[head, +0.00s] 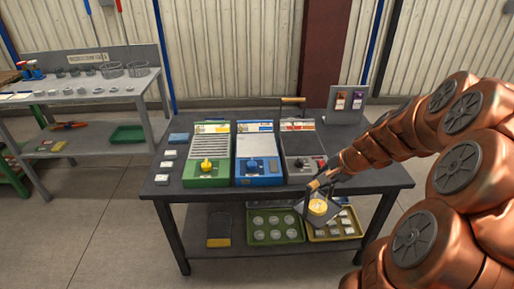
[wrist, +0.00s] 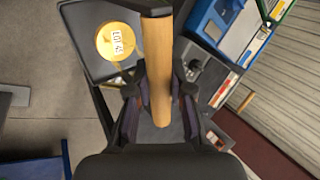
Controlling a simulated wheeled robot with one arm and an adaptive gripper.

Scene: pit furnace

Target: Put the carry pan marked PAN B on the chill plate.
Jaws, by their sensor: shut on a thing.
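My gripper (head: 318,183) is shut on the wooden handle (wrist: 156,75) of a dark, flat carry pan (wrist: 85,30). In the head view the pan (head: 308,216) hangs in the air at the table's front edge, looking tilted. A yellow round piece (wrist: 115,41) with a white lot tag lies on the pan. No PAN B marking is readable. Three units stand on the table: a green one (head: 206,180), a blue one (head: 258,180) and a grey one (head: 300,175). Their labels are too small to tell which is the chill plate.
A second wooden handle (head: 292,100) stands up behind the grey unit. A grey stand (head: 347,92) holds cards at the table's back right. On the lower shelf are a green tray (head: 277,238) of round pieces and a yellow tray (head: 338,237). A side bench (head: 85,88) stands left.

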